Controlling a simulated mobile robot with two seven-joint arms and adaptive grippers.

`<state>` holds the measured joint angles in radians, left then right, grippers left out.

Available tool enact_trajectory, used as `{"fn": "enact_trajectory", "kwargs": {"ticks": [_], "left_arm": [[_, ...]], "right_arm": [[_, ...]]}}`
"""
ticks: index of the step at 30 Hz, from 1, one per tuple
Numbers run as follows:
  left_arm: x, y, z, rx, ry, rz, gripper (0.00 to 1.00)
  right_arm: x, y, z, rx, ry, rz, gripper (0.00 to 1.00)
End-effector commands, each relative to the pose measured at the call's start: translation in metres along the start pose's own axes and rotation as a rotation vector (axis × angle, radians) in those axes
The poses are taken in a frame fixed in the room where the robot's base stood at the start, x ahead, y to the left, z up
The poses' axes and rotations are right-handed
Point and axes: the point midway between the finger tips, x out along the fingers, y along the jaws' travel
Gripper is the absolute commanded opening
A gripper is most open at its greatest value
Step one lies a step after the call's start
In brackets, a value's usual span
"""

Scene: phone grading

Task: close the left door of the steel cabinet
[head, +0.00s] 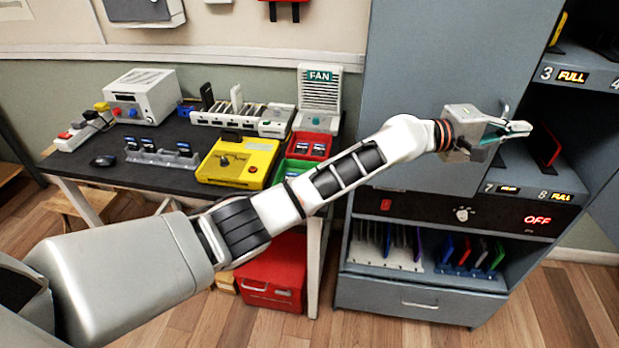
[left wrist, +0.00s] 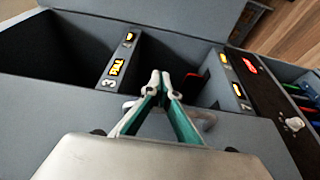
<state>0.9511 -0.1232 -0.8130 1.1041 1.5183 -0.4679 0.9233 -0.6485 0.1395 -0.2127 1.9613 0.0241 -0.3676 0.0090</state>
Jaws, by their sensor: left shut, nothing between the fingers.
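The steel cabinet (head: 355,255) stands at the right of the head view. Its left door (head: 440,65) is a plain grey panel in front of the left compartments; the right-hand compartments show open beside it. I cannot tell how far the door stands from the frame. In the left wrist view the door (left wrist: 50,135) fills the lower part, with a pale handle (left wrist: 205,117) partly hidden behind my fingers. My left gripper (head: 525,128) is shut and empty by the door's free edge; its fingertips (left wrist: 160,78) point toward the compartments. Contact is unclear. My right gripper is out of view.
An open right door (head: 605,200) shows at the right edge. Below are a control panel (head: 400,207), racks with coloured phones and a drawer (head: 420,297). A dark table (head: 90,175) with a yellow device (head: 235,162) and a fan (head: 320,95) stands left.

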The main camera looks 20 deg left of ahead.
Motion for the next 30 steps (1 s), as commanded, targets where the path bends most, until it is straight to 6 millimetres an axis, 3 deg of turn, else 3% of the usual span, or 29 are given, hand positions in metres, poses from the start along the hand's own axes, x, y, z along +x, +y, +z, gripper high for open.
{"fn": "enact_trajectory", "kwargs": {"ticks": [1, 5, 24, 30], "left_arm": [[-0.004, 0.003, -0.017, -0.001, 0.031, 0.007, 0.00], [-0.004, 0.003, -0.022, -0.001, 0.042, 0.007, 0.00], [-0.004, 0.004, -0.023, 0.004, 0.044, 0.007, 0.00], [-0.015, 0.004, -0.022, 0.004, 0.043, 0.007, 0.00]], "right_arm": [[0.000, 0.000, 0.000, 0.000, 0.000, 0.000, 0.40], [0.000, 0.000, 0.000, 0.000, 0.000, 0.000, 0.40], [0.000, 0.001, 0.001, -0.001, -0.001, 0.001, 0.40], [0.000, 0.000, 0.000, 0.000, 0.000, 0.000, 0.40]]}}
